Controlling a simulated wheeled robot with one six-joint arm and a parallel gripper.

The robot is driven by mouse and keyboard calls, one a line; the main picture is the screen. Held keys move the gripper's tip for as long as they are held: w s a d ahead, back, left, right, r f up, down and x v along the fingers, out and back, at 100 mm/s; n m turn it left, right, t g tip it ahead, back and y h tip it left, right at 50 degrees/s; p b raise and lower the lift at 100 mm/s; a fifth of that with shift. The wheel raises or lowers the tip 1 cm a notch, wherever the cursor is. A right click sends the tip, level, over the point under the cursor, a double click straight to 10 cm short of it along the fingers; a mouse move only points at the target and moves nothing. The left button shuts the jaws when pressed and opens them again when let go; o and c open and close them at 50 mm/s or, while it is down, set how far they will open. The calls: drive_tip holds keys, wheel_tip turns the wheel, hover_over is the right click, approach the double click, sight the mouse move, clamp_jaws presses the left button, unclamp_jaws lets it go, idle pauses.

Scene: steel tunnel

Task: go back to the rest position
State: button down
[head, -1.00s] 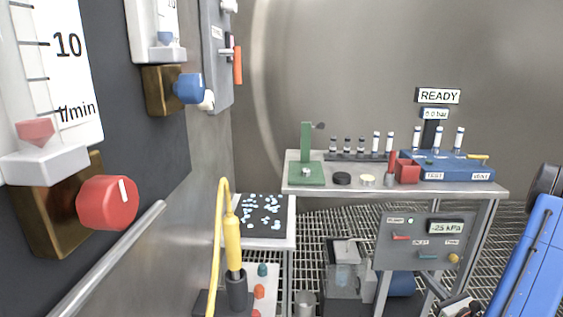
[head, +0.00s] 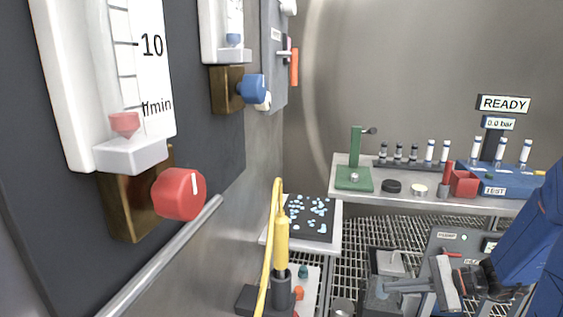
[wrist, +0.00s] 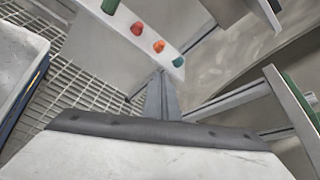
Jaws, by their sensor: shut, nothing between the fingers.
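My gripper (head: 388,287) shows at the lower right of the head view, at the end of my blue arm, with its fingers pointing left. The fingers are shut with nothing between them. They appear in front of the lower equipment under the steel table, clear of the table top. In the wrist view the shut fingers (wrist: 161,75) stand in the middle, with open grating and a pale shelf beyond them. I see no object held. How far the fingers are from the equipment behind them I cannot tell.
A wall panel at left carries a red knob (head: 179,194) and a blue knob (head: 252,89). A handrail (head: 150,262) runs below. A yellow-handled tool (head: 281,240) stands upright near a black pad (head: 318,229). The steel table (head: 435,199) holds a green stand (head: 354,178) and several vials.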

drive_tip(key=s+a+r+n+g+h, duration=0.1)
drive_tip(key=s+a+n+g+h, duration=0.1)
drive_tip(key=s+a+n+h, duration=0.3)
drive_tip(key=s+a+r+n+g+h, duration=0.1)
drive_tip(key=s+r+n+g, duration=0.1)
drive_tip(key=s+n, duration=0.35)
drive_tip(key=s+d+r+n+t+h, duration=0.4)
drive_tip(key=s+r+h, duration=0.2)
drive_tip(key=s, duration=0.1)
drive_tip(key=shift+s+d+n+h, duration=0.15)
drive_tip(key=shift+s+n+h, duration=0.15)
drive_tip(key=shift+s+n, duration=0.05)
idle(0.7)
